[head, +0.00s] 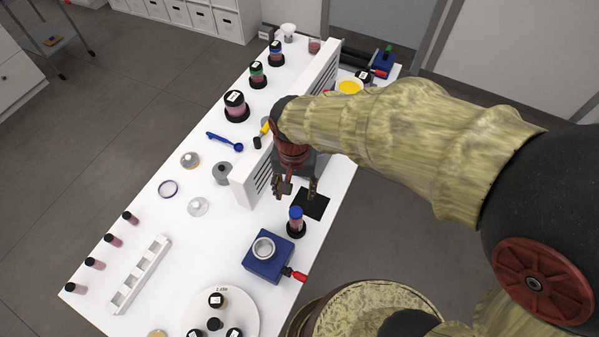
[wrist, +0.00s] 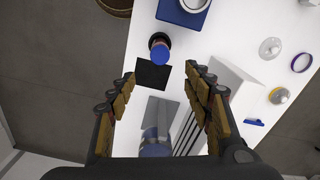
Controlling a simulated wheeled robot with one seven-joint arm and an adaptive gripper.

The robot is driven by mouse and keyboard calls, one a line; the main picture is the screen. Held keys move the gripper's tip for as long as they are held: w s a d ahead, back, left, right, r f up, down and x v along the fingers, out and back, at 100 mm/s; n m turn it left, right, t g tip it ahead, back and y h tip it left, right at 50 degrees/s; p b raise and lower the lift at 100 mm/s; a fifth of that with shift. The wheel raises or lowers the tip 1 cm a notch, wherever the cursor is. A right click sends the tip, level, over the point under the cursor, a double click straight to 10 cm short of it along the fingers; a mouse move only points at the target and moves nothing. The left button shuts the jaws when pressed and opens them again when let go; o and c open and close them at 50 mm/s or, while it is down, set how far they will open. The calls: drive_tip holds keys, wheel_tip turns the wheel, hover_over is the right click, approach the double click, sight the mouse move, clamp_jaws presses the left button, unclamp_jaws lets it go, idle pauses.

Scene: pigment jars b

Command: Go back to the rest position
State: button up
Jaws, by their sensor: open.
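My gripper (head: 296,190) is open above the white table (head: 150,215), beside the vented white divider. In the wrist view its fingers (wrist: 164,74) are spread wide with nothing between the tips. Below and just ahead lies a flat black square (wrist: 153,75); the head view shows it too (head: 316,204). A blue-capped jar (head: 296,214) stands upright on a round black base next to the square, apart from the fingers; its blue cap shows in the wrist view (wrist: 160,56). Another blue-topped item (wrist: 155,148) shows low between the fingers, by a grey plate; its contact is unclear.
The vented divider (head: 241,192) runs close beside my gripper. A blue device (head: 268,262) with a round metal cup stands nearby. A white round tray (head: 249,311) holds jars.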

drive_tip(key=s+d+r+t+b, duration=0.1)
drive_tip(key=s+d+t+b, duration=0.1)
drive_tip(key=d+b, duration=0.6)
drive_tip(key=s+d+r+n+t+b, duration=0.1)
drive_tip(key=s+d+t+b, duration=0.2)
drive_tip(key=d, duration=1.1)
drive_tip(key=s+b, duration=0.2)
drive_tip(key=b, duration=0.3)
drive_tip(key=shift+s+d+t, duration=0.25)
drive_tip(key=shift+d+t, duration=0.05)
drive_tip(key=shift+d, duration=0.1)
